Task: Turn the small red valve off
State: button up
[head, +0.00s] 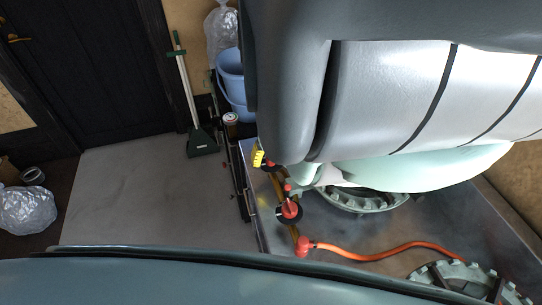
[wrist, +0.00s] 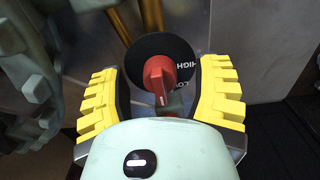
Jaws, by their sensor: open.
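My gripper (wrist: 165,97) is open, its two yellow-padded fingers on either side of a small red valve handle (wrist: 158,80). The handle sits on a black round dial marked HIGH and LOW, with visible gaps to both fingers. In the head view one yellow fingertip (head: 259,158) shows beside a small red part (head: 271,163) below my arm; the other fingertip is hidden. A second red handle on a black disc (head: 290,209) lies nearer along the same brass pipe. I cannot tell for sure which of these two the wrist view shows.
An orange hose (head: 385,251) with a red connector runs over the metal top (head: 330,225). Toothed grey-green rings (head: 465,280) stand there. A can (head: 230,118), blue bucket (head: 232,85) and broom (head: 190,100) stand behind. The floor mat (head: 150,200) at left is clear.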

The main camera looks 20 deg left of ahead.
jog(key=shift+r, duration=0.15)
jog(key=shift+r, duration=2.8)
jog(key=shift+a+r, duration=0.2)
jog(key=shift+r, duration=0.75)
jog(key=shift+d+r, duration=0.25)
jog(key=shift+r, duration=0.35)
jog(key=shift+w+a+r, duration=0.15)
jog(key=shift+w+r, duration=0.05)
jog(key=shift+r, duration=0.7)
jog(key=shift+s+r, duration=0.2)
jog(key=shift+r, duration=0.35)
